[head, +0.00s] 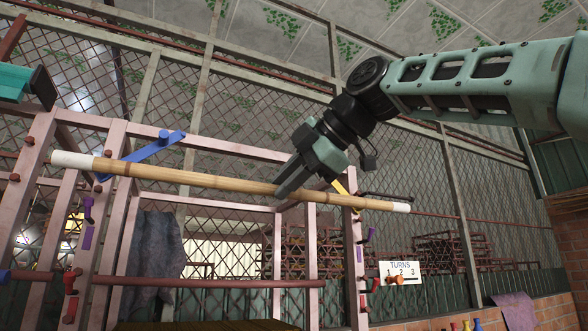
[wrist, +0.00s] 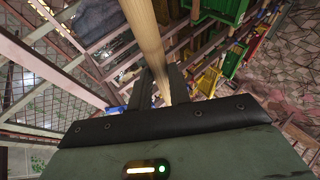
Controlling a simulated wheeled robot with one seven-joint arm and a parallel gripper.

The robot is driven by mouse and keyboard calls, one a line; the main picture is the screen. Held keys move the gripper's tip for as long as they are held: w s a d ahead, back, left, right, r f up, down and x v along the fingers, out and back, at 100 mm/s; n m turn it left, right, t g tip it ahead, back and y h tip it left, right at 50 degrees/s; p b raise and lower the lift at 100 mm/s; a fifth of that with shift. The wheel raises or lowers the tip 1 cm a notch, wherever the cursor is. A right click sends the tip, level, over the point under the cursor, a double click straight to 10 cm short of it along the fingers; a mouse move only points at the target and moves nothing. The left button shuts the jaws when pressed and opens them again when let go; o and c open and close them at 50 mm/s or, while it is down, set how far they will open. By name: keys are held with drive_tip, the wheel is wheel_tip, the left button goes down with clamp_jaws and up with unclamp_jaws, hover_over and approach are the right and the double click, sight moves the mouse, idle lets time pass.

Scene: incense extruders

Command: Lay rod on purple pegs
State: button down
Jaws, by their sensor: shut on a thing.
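The rod (head: 170,174) is a long bamboo-coloured pole with white ends, tilted slightly down to the right in the head view. My gripper (head: 283,192) is shut on it, right of its middle, and holds it in front of the pink rack. The rod also runs up between the fingers in the wrist view (wrist: 146,35). One purple peg (head: 88,207) is on the left post of the rack, below the rod. Another purple peg (head: 360,253) is on the right post, also below the rod. The rod is apart from both pegs.
The pink rack (head: 119,190) also carries red pegs (head: 70,281) lower down and a blue bar (head: 153,147) higher up. A dark red rod (head: 210,283) lies across the lower part. A turns sign (head: 400,272) hangs at right. A mesh fence stands behind.

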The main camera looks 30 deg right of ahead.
drive_tip(key=w+f, duration=0.4)
drive_tip(key=w, duration=0.7)
drive_tip(key=shift+w+p, duration=0.15)
drive_tip(key=shift+p, duration=0.15)
idle(0.4)
drive_tip(key=c, duration=0.9)
unclamp_jaws()
drive_tip(key=s+b, duration=0.4)
drive_tip(key=s, duration=0.6)
idle(0.4)
idle(0.4)
